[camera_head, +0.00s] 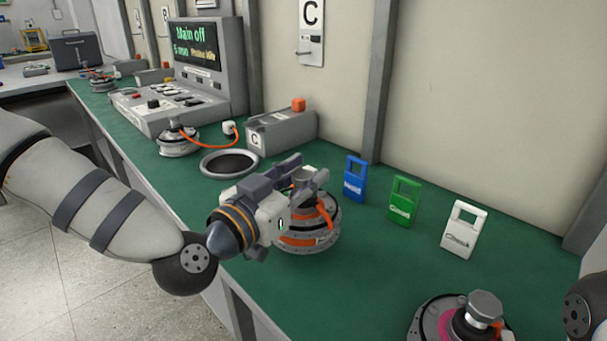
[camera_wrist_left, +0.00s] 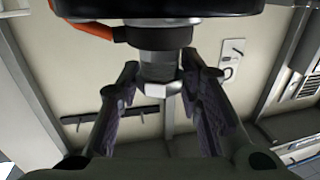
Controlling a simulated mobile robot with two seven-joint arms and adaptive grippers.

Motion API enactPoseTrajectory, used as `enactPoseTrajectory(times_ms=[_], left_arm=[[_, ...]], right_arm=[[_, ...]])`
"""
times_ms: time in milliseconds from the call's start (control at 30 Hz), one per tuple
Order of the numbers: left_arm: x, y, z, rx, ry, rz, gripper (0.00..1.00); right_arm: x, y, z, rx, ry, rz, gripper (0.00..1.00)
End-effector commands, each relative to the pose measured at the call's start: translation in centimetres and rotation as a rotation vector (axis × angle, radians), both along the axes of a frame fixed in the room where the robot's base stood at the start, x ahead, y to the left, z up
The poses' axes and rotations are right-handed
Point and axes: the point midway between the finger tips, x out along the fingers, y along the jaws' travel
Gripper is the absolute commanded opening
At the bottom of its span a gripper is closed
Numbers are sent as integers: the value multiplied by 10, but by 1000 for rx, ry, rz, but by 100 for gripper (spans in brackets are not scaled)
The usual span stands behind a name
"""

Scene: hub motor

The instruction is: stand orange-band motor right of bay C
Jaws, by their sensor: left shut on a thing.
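The orange-band motor (camera_head: 300,241) is a round grey hub with orange bands and an orange cable. It is upright over the green bench, right of the black round pad with a pale rim (camera_head: 230,163) in front of the C box (camera_head: 283,128). I cannot tell whether its base touches the bench. My left gripper (camera_head: 308,184) is shut on the motor's top shaft. In the left wrist view the fingers (camera_wrist_left: 160,92) flank the shaft with its hex end (camera_wrist_left: 155,89), and the motor's dark body (camera_wrist_left: 160,8) fills the top. My right gripper is not in view.
Blue (camera_head: 355,178), green (camera_head: 404,201) and white (camera_head: 464,229) tags stand along the right. A magenta-band motor (camera_head: 440,320) stands at the front right. Bare bench lies between the orange-band motor and the tags.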

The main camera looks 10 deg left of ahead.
Motion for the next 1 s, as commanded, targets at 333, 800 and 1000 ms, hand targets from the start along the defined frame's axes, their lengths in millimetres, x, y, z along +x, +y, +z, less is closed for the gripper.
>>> enactPoseTrajectory(times_ms=[333,800,1000], left_arm=[[1,0,0,-2,-9,0,0],[0,0,-12,-2,-11,1,0],[0,0,-15,-2,-10,0,0]], right_arm=[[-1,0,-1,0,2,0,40],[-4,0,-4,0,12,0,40],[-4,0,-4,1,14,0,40]])
